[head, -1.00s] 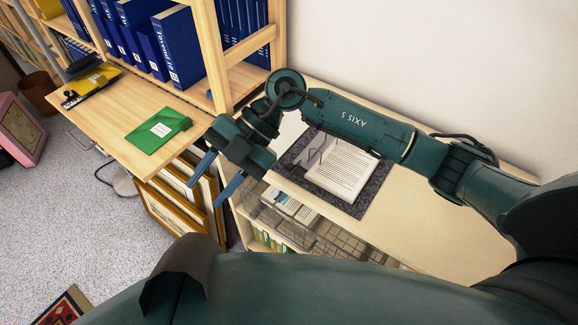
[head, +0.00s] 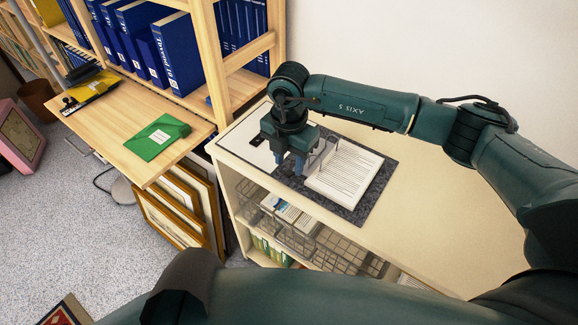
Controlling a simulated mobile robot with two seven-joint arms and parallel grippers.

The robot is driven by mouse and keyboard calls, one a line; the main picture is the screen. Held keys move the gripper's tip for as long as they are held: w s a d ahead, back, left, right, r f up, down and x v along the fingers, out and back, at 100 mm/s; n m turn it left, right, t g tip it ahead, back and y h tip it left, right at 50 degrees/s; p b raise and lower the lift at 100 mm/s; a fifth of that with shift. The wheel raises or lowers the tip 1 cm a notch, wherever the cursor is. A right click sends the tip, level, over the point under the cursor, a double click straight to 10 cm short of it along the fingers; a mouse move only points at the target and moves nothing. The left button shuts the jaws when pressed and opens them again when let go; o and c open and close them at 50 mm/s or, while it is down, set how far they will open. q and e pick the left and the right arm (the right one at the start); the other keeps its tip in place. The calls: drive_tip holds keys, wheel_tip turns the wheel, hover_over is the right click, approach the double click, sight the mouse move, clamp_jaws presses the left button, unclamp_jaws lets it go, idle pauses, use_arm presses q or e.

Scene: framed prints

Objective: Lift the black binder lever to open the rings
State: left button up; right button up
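An open binder with a dark grey speckled cover (head: 362,212) lies on the cream shelf top, with a stack of printed white pages (head: 345,172) on its right part. Grey metal rings (head: 322,152) show at the left edge of the pages. My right gripper (head: 290,168) points down over the binder's left part, beside the rings. Its fingers look apart, but their tips are small and partly hidden against the binder. The black lever cannot be made out; it may be hidden behind the gripper. My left gripper is not in view.
A wooden shelf with blue binders (head: 178,50) stands at the back left. A green folder (head: 157,137) lies on the wooden desk (head: 120,125). Wire baskets (head: 300,240) sit under the cream top (head: 430,215), which is clear at right. Framed prints (head: 175,215) lean below the desk.

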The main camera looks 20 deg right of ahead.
sight(289, 172)
drive_tip(key=shift+f, duration=1.7)
clamp_jaws()
